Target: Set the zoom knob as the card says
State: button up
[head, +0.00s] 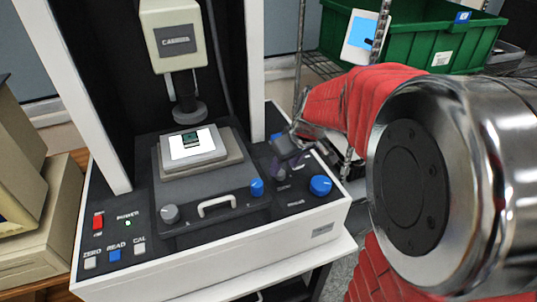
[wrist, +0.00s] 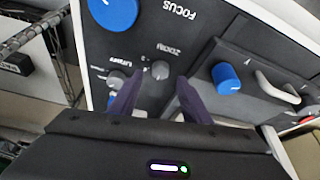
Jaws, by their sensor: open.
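The zoom knob (wrist: 160,70) is a small grey knob beside its "ZOOM" print on the dark panel. In the wrist view it shows between the tips of my gripper (wrist: 156,80), whose dark purple fingers are apart. I cannot tell how far above the knob the tips are. In the head view my gripper (head: 283,168) is over the right part of the panel and mostly hides the knob. A white card with a blue patch (head: 362,32) hangs on the rack post; I cannot read any setting on it.
The large blue focus knob (wrist: 112,12) and a grey light knob (wrist: 115,80) flank the zoom knob. Another blue knob (wrist: 226,76) and a white handle (wrist: 278,88) are on the stage front. The stage (head: 178,170) and a green bin (head: 430,40) stand behind.

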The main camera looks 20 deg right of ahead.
aim_at(280, 172)
jog(key=shift+x, duration=1.9)
jog(key=c, duration=1)
